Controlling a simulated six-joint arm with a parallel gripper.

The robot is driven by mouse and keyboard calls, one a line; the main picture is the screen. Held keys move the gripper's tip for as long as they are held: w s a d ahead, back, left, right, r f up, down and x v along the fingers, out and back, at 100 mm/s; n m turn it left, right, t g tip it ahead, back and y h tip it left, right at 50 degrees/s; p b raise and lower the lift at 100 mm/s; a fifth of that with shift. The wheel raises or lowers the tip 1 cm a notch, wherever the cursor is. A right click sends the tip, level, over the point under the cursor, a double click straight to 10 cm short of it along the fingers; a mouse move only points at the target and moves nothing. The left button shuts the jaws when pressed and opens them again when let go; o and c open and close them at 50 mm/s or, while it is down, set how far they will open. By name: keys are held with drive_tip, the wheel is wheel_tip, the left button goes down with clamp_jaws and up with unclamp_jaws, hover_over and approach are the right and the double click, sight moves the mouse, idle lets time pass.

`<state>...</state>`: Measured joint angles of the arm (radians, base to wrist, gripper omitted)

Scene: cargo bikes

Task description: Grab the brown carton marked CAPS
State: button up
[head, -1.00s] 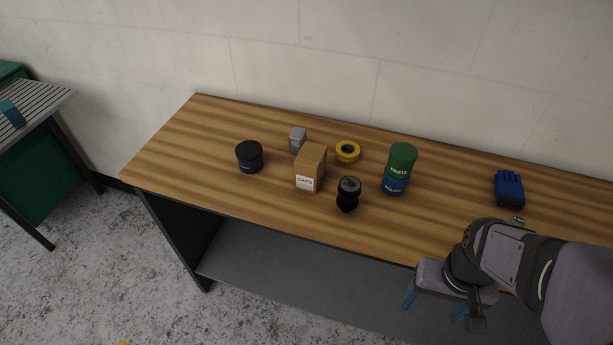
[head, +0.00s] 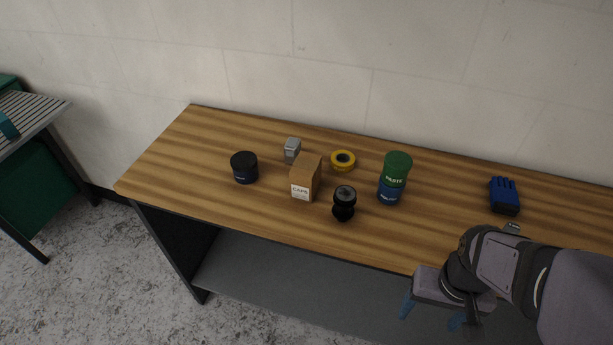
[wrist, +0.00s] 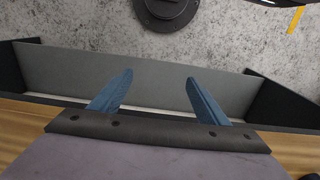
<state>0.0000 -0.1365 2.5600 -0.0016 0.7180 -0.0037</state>
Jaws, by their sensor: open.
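The brown carton marked CAPS (head: 307,178) stands upright on the wooden bench, its white label facing the front edge. My gripper (head: 432,314) is at the lower right of the head view, in front of the bench and well to the right of the carton. Its two blue fingers are spread apart with nothing between them. The wrist view also shows the open gripper (wrist: 158,92) against the grey shelf and speckled floor. The carton is not in the wrist view.
Near the carton stand a black bell-like item (head: 344,204), a black tub (head: 244,167), a grey box (head: 292,149), a yellow tape roll (head: 343,160) and a green-and-blue PASTE can (head: 394,178). Blue gloves (head: 504,195) lie at right. The bench's left end (head: 165,170) is clear.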

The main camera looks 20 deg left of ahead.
drive_tip(key=shift+c, duration=0.2)
drive_tip(key=m+t+y+p, duration=0.5)
drive_tip(key=m+t+p, duration=0.25)
drive_tip(key=m, duration=0.45)
approach(300, 183)
drive_tip(key=w+n+t+h+b, duration=0.1)
drive_tip(key=w+n+t+b, duration=0.1)
drive_tip(key=w+a+f+n+t+h+b, duration=0.1)
drive_tip(key=w+n+t+b, duration=0.1)
drive_tip(key=n+t, duration=0.1)
drive_tip(key=w+a+f+n+t+h+b, duration=0.1)
drive_tip(key=w+n+t+h+b, duration=0.1)
drive_tip(key=n, duration=0.1)
drive_tip(key=shift+f+t, duration=0.2)
drive_tip(key=shift+t, duration=0.15)
drive_tip(key=s+f+n+t+b, duration=0.1)
drive_tip(key=a+f+n+h+b, duration=0.1)
drive_tip(key=f+b, duration=0.1)
drive_tip(key=s+a+f+n+t+b, duration=0.1)
drive_tip(key=shift+s+f+n+t+b, duration=0.3)
drive_tip(key=shift+s+b, duration=0.05)
drive_tip(key=shift+b, duration=0.05)
drive_tip(key=shift+s+d+f+h, duration=0.1)
drive_tip(key=shift+s+f+h, duration=0.2)
drive_tip(key=shift+f, duration=0.25)
drive_tip(key=shift+w+r+p, duration=0.1)
drive_tip(key=shift+w+p, duration=1.1)
drive_tip(key=shift+w, duration=2.55)
